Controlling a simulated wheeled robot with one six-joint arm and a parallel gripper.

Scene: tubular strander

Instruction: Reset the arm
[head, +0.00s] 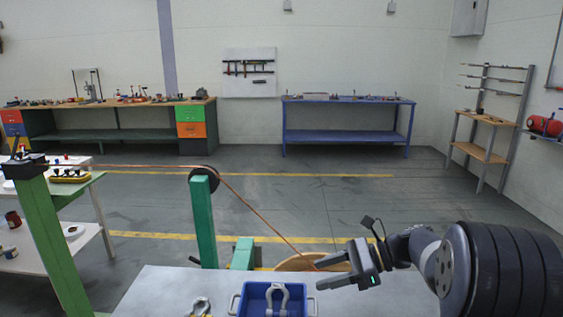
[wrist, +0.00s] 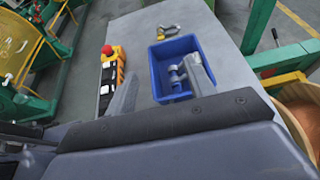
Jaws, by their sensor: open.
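My gripper (head: 334,272) is at the lower right in the head view, at the end of my arm, which reaches in from the right. Its two fingers are apart and nothing shows between them. It is above the right part of the grey table (head: 150,290), to the right of a blue bin (head: 246,300). In the wrist view the fingers of my gripper (wrist: 160,88) point toward the table, and the right finger overlaps the blue bin (wrist: 157,72).
Another shackle (head: 201,306) lies on the table left of the bin. A control box (wrist: 112,75) with a red button stands on the table. A green post (head: 203,220) with a pulley guides a copper wire (head: 255,210) down to a round tan drum (head: 300,262) behind my gripper.

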